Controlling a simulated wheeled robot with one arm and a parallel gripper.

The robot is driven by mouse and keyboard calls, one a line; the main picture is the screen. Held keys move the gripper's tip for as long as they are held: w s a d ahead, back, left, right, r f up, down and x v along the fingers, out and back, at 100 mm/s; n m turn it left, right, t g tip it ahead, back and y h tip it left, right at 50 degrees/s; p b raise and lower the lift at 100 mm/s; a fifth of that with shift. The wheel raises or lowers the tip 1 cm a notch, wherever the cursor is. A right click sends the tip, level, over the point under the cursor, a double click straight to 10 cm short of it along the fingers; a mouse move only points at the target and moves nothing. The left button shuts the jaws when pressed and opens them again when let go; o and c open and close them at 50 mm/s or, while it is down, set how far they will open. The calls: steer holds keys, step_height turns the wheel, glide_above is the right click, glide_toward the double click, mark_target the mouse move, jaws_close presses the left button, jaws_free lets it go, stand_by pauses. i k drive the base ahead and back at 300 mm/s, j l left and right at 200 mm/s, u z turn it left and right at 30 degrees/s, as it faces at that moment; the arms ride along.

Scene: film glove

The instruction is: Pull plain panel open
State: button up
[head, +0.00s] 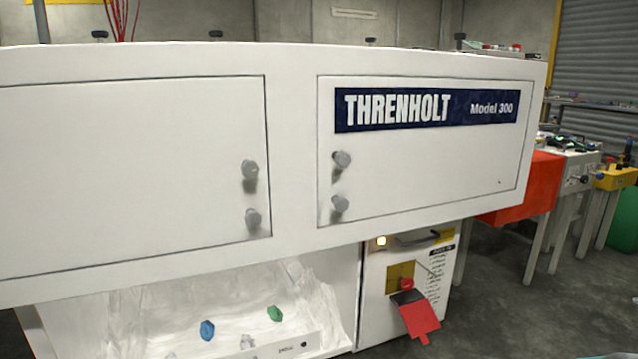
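The plain panel (115,180) is the unmarked white panel on the left of the cabinet front. It looks closed and flush with the frame, and its left part runs out of the picture. Two grey knobs sit near its right edge, an upper knob (250,169) and a lower knob (252,218). A second panel (430,165) on the right carries a blue THRENHOLT Model 300 label (425,109) and looks closed too. It has two grey knobs near its left edge. My gripper is not in view.
Below the panels is an open white recess (150,335) with a blue knob (207,329) and a green knob (275,313). A control box (375,290) with a red switch stands right of it. An orange-draped table (525,188) is at right. Grey floor (520,290) is clear at lower right.

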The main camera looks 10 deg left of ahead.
mark_target(93, 173)
steer(key=u, duration=1.95)
